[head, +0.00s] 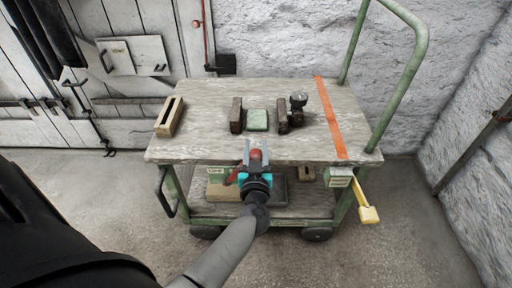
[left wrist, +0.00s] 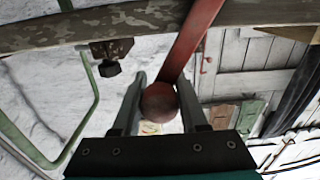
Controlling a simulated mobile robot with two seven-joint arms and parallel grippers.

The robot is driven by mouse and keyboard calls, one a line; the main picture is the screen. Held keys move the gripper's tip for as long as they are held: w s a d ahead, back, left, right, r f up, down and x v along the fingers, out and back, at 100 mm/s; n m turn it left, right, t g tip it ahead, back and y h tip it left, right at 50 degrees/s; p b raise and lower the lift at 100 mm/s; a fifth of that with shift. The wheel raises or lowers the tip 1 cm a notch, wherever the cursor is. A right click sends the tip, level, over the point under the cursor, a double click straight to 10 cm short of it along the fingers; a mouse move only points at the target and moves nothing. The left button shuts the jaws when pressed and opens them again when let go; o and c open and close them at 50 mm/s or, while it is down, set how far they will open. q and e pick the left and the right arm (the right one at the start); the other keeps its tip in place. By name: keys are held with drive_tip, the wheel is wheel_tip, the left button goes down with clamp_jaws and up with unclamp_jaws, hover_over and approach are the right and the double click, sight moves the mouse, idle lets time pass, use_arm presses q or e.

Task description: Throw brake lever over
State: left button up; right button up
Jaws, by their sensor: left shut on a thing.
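A red lever with a round ball knob (left wrist: 160,101) sits at the front of the cart; its flat red bar (left wrist: 192,42) runs up and right from the knob in the left wrist view. In the head view the red knob (head: 256,154) shows between my fingers, just below the cart top's front edge. My left gripper (head: 256,150) is shut on the knob, with one finger on each side in the left wrist view (left wrist: 160,100). The lever's pivot is mostly hidden behind my gripper. My right gripper is in neither view.
The wooden cart top (head: 200,149) carries brown blocks, a green block (head: 258,120), a dark knobbed piece (head: 298,100) and an orange strip (head: 330,115). A yellow handle (head: 364,200) sticks out at the right corner. A green push rail (head: 400,80) rises at right. Floor in front is clear.

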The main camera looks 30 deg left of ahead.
use_arm(q)
clamp_jaws()
drive_tip(key=shift+d, duration=0.1)
idle(0.6)
